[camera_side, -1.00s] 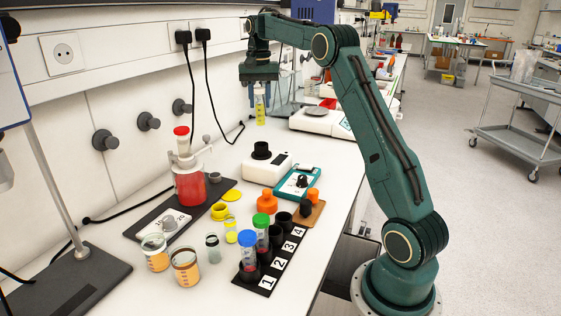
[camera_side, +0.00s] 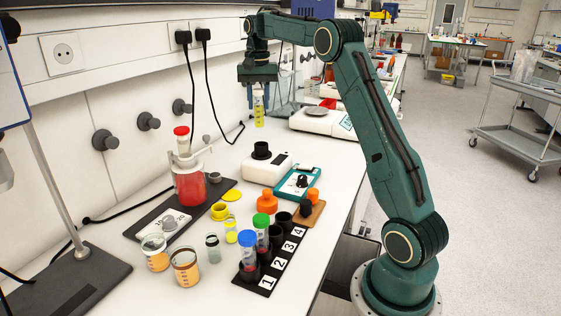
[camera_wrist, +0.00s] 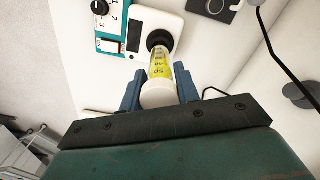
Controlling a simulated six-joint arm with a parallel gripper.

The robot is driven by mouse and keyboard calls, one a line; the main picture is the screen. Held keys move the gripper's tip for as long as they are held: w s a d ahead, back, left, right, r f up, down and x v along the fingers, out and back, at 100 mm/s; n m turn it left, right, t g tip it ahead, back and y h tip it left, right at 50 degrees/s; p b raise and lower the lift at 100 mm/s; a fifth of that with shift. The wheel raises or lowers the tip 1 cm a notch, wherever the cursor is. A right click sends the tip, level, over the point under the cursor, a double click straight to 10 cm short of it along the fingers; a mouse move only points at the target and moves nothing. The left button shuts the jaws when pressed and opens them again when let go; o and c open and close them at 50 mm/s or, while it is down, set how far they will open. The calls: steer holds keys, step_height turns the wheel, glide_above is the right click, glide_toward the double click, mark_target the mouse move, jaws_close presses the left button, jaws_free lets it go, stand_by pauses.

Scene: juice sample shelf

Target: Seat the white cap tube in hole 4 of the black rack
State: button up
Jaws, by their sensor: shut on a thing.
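The white cap tube (camera_side: 259,108) holds yellow liquid and hangs upright below my gripper (camera_side: 258,88), high above the bench. In the wrist view its white cap (camera_wrist: 158,94) sits between the blue fingers of my gripper (camera_wrist: 159,90), which are shut on it. The black rack (camera_side: 268,278) stands at the bench's front edge with labels 1 to 4. A blue cap tube (camera_side: 248,250) stands at hole 1 and a green cap tube (camera_side: 262,230) at hole 2. The black holders at 3 and 4 (camera_side: 284,221) look empty.
A white device with a black socket (camera_side: 264,165) and a teal device (camera_side: 297,183) stand between my gripper and the rack. An orange bottle (camera_side: 267,202) is close behind the rack. A red-liquid bottle (camera_side: 189,184) and several open jars stand left.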

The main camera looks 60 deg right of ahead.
steer(key=s+a+f, duration=0.4)
steer(key=s+a, duration=0.4)
steer(key=a, duration=0.2)
steer(key=s+a+f, duration=0.4)
steer(key=s+a, duration=0.5)
steer(key=a, duration=0.1)
steer(key=shift+f, duration=0.2)
steer(key=shift+f, duration=2.1)
steer(key=shift+f, duration=2.05)
stand_by(0.5)
steer(key=o, duration=1.1)
